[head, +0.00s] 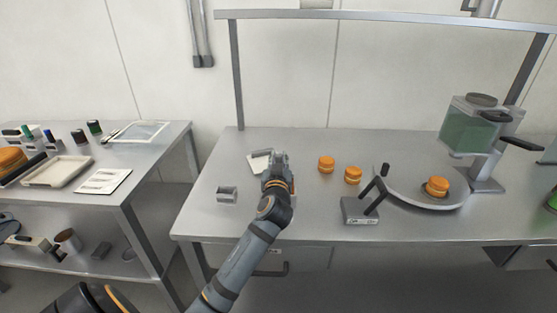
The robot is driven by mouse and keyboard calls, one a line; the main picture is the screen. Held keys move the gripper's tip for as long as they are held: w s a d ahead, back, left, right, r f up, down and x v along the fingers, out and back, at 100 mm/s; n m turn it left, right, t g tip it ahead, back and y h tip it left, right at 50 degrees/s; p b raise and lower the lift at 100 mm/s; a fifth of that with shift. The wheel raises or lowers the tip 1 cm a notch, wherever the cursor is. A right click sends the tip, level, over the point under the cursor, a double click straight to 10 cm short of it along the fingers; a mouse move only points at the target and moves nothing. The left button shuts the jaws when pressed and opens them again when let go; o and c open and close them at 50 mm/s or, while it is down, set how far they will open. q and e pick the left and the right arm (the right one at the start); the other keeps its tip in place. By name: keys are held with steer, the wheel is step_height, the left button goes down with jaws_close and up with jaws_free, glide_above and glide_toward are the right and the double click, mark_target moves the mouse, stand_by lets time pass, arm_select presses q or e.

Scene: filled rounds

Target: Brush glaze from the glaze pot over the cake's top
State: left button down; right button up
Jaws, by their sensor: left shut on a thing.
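My left gripper (279,158) is over the back left of the main bench, beside a flat white piece (259,163). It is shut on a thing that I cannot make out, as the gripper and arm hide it. Small orange-brown round cakes stand on the bench: one (326,164) and another (352,175) right of my gripper. A third round (437,187) sits on the curved grey tray (405,198) at the right. I cannot tell which vessel is the glaze pot. My right gripper is not in view.
A dispenser with a green-tinted tank (470,130) stands at the back right. A grey stand with a dark lever (361,208) is at the front middle, and a small metal block (227,194) is left of my arm. A side table (140,172) holds trays.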

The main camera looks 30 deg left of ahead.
arm_select(q)
steer(key=shift+f, duration=0.15)
stand_by(0.3)
step_height(320, 180, up, 7)
steer(key=p, duration=0.5)
stand_by(0.5)
steer(key=shift+f, duration=0.15)
step_height(320, 180, down, 7)
steer(key=b, duration=0.5)
steer(key=shift+r, duration=0.2)
